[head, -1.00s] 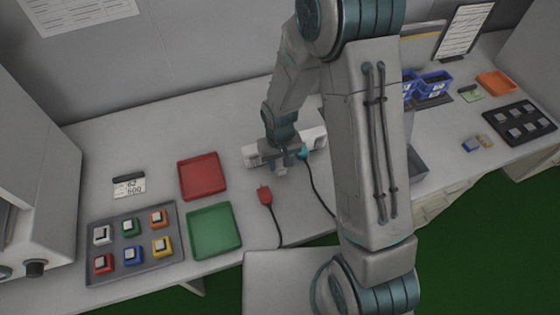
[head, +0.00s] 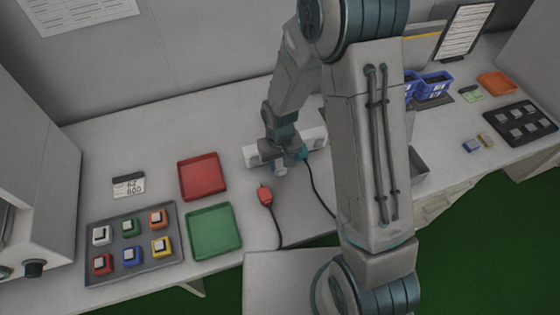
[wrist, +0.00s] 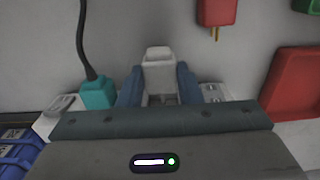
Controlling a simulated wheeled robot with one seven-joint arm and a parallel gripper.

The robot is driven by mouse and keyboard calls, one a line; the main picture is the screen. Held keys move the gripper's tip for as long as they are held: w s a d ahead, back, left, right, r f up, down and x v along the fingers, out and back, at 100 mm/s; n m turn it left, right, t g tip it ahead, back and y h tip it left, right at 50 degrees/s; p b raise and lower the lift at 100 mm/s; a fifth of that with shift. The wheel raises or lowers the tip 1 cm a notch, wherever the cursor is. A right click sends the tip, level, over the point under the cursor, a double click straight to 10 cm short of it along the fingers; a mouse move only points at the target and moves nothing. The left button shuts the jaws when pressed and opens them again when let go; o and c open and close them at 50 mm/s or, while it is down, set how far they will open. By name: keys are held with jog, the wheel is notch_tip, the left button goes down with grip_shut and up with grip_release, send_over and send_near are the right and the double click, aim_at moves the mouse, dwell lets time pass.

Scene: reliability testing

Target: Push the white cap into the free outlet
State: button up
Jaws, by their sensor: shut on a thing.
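The white cap (wrist: 158,76) is between the two blue fingers of my gripper (wrist: 158,92) in the wrist view, and the gripper is shut on it. In the head view my gripper (head: 279,165) is at the middle of the white power strip (head: 315,138), covering much of it. The strip's ends show on both sides of my gripper, also in the wrist view (wrist: 212,92). A teal plug (wrist: 97,93) with a black cord sits on the strip beside my gripper. The free outlet and the cap's lower end are hidden, so I cannot tell whether the cap is seated.
A red plug (head: 265,195) with a dark cord lies on the table in front of the strip. A red tray (head: 203,177) and a green tray (head: 215,230) are to the left. A grey tray (head: 132,278) holds several coloured switches. Blue bins (head: 433,85) stand at the right.

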jog(key=shift+w+a+b, duration=0.25)
jog(key=shift+w+b, duration=0.2)
jog(key=shift+w, duration=0.35)
jog(key=shift+w+a+b, duration=0.2)
jog(key=shift+w+b, duration=0.2)
jog(key=shift+w, duration=0.4)
dwell(3.6)
jog(key=o, duration=1.1)
jog(key=shift+c, duration=0.2)
notch_tip(320, 180, up, 14)
jog(key=s+d+r+m+t, duration=0.1)
jog(key=s+d+r, duration=0.3)
jog(key=s+d, duration=0.2)
jog(key=s+d+r+m+t, duration=0.2)
jog(key=s+d+r, duration=0.2)
jog(key=s+d, duration=0.3)
jog(key=s, duration=0.4)
jog(key=shift+d+r, duration=0.2)
jog(key=shift+r, duration=0.15)
